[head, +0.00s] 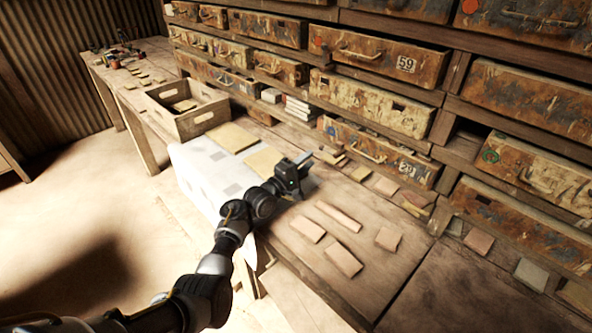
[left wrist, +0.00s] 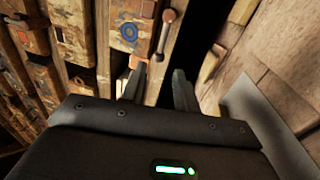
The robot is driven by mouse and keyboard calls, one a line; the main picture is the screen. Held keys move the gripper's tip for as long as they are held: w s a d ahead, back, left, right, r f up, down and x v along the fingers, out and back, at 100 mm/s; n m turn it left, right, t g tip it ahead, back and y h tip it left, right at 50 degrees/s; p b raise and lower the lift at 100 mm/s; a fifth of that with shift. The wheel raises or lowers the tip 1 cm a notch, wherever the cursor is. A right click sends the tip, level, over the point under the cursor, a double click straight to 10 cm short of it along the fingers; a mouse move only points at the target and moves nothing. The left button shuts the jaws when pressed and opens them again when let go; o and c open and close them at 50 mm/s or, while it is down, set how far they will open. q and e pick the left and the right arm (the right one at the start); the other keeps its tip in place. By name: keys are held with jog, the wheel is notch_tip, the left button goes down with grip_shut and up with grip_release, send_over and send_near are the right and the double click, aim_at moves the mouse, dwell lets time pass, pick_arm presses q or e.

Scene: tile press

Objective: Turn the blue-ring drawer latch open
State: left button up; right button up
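The blue-ring drawer (head: 400,172) is a rusty, worn drawer in the lowest row above the bench, with a small blue ring (head: 330,130) at its left. In the left wrist view the blue ring (left wrist: 129,32) shows on the drawer front. Beside it is a latch lever (left wrist: 165,36) with a rounded end. My left gripper (head: 306,161) is in front of the drawer, above the bench. In the left wrist view its two fingers (left wrist: 160,82) are apart with nothing between them, and the lever is just beyond them, apparently clear of both. My right gripper is out of view.
A wooden crate (head: 187,127) stands to the left on the bench. Flat tiles (head: 343,259) lie on the bench to the right of my left arm. A pale cloth (head: 195,165) lies under two tan tiles. Rows of drawers fill the wall behind.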

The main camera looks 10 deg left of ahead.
pick_arm(q)
jog(key=v, duration=0.5)
jog(key=shift+s+a, duration=0.2)
jog(key=shift+s, duration=0.15)
